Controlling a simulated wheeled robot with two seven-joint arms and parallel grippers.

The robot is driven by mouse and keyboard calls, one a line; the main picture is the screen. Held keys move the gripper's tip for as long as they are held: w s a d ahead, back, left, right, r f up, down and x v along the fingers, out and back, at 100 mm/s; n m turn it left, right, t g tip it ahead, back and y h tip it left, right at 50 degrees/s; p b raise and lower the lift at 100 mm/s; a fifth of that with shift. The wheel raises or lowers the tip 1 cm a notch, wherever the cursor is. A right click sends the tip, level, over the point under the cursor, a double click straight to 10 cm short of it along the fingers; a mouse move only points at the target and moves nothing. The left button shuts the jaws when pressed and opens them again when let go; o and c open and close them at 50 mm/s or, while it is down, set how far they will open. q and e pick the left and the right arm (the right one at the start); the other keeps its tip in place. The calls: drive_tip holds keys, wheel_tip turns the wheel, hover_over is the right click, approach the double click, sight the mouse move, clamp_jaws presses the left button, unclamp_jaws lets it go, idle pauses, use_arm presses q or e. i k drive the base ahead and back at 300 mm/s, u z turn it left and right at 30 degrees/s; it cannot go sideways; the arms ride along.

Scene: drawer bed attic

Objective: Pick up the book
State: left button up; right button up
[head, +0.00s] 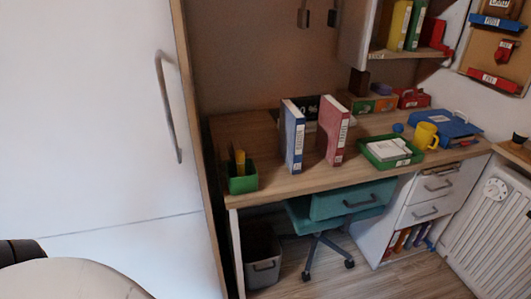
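Two large books stand upright on the wooden desk (260,150). One is a blue book (298,140) with a label on its spine, and the other is a red book (338,135) to its right. They stand apart, with a gap between them. A yellow book (398,25) and a green book (415,27) stand on the wall shelf at the top right. I cannot tell which one the task means. Neither of my grippers is in view.
A green pencil holder (242,180) stands at the desk's left front. A green tray (390,160) with papers, a yellow mug (426,136) and a blue binder (455,130) are on the right. A teal chair (350,200) is under the desk. A tall white door (90,120) fills the left.

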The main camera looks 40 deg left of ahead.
sight(292, 121)
drive_tip(key=k, duration=0.25)
drive_tip(key=u, duration=1.25)
